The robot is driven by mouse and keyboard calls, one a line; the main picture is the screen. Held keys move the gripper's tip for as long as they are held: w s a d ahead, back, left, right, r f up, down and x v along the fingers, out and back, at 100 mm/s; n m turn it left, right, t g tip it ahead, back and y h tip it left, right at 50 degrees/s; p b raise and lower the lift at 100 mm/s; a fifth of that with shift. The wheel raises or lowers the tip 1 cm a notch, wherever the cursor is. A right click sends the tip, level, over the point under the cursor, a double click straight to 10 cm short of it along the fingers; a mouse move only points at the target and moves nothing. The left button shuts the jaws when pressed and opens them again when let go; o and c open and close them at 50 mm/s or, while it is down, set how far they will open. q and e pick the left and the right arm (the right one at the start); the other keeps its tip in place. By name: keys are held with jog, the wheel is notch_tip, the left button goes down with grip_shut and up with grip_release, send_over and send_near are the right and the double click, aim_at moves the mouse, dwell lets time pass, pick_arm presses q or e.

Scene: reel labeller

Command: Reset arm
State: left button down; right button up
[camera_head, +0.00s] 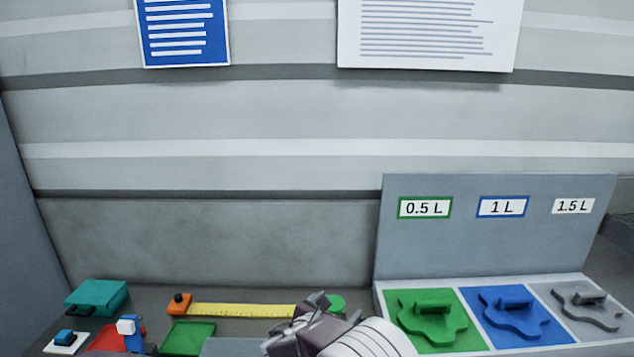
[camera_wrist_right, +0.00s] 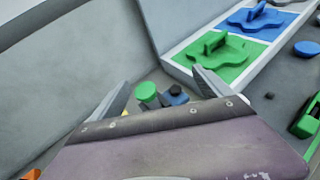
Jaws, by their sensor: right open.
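My right gripper (camera_head: 312,302) shows at the bottom middle of the head view, with its pale striped arm coming in from the lower right. In the right wrist view its two fingers (camera_wrist_right: 160,92) are spread apart with nothing between their tips. Beyond the fingers, a green round-topped object (camera_wrist_right: 146,92) and a dark blue piece with a black knob (camera_wrist_right: 175,95) stand on the bench, apart from the gripper. The green object also shows just behind the gripper in the head view (camera_head: 337,303). My left gripper is not in view.
At right is a tray with green (camera_head: 425,318), blue (camera_head: 515,312) and grey (camera_head: 587,303) sections, below labels 0.5 L, 1 L and 1.5 L. At left are a teal box (camera_head: 97,297), a green plate (camera_head: 187,338), a red piece (camera_head: 106,340) and a yellow ruler (camera_head: 243,310).

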jog(key=s+d+f+m+g+h+b, duration=0.1)
jog(key=s+d+m+g+b, duration=0.15)
jog(key=d, duration=0.55)
jog(key=s+d+m+g+h+b, duration=0.1)
jog(key=s+d+m+g, duration=0.15)
jog(key=d, duration=0.45)
jog(key=s+d+f+m+g+y+b, duration=0.1)
jog(key=s+d+f+m+g, duration=0.1)
jog(key=s+d+f+m, duration=0.3)
jog(key=s+d+f+m+g+y+b, duration=0.1)
jog(key=s+d+f+m+g+b, duration=0.15)
jog(key=s, duration=0.45)
jog(key=s+a+f+m+y, duration=0.3)
jog(key=s+a+f+m, duration=0.1)
jog(key=m, duration=0.4)
jog(key=s+a+f+m+g+y, duration=0.1)
jog(key=s+a+f+m+y, duration=0.3)
jog(key=s+m, duration=0.4)
jog(key=shift+s+a+m, duration=0.15)
jog(key=shift+a+m, duration=0.3)
jog(key=shift+a, duration=0.45)
jog(key=shift+a, duration=0.1)
